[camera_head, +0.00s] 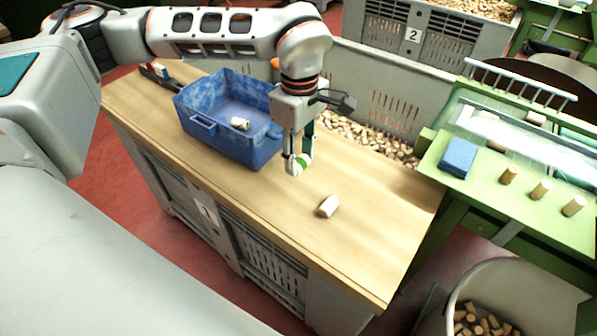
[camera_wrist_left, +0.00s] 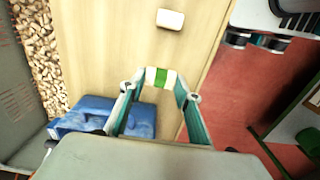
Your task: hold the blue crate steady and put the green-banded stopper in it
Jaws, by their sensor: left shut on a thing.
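The green-banded stopper (camera_head: 303,162) is pale with a green stripe; it also shows in the left wrist view (camera_wrist_left: 161,77). My left gripper (camera_head: 297,166) is shut on it, fingers pointing down, to the right of the blue crate. In the left wrist view, the fingertips (camera_wrist_left: 161,90) are at its two ends. Whether it touches the tabletop I cannot tell. The blue crate (camera_head: 215,138) stands upright on the wooden table with a plain cork stopper (camera_head: 240,123) inside; part of it shows in the left wrist view (camera_wrist_left: 135,121). My right gripper is not in view.
Another plain stopper (camera_head: 328,206) lies on the table (camera_head: 370,240), right of the left gripper. A green bench (camera_head: 490,190) at the right carries a blue block (camera_head: 459,157) and several corks. A bin of corks (camera_head: 482,320) stands below. The table's front right is clear.

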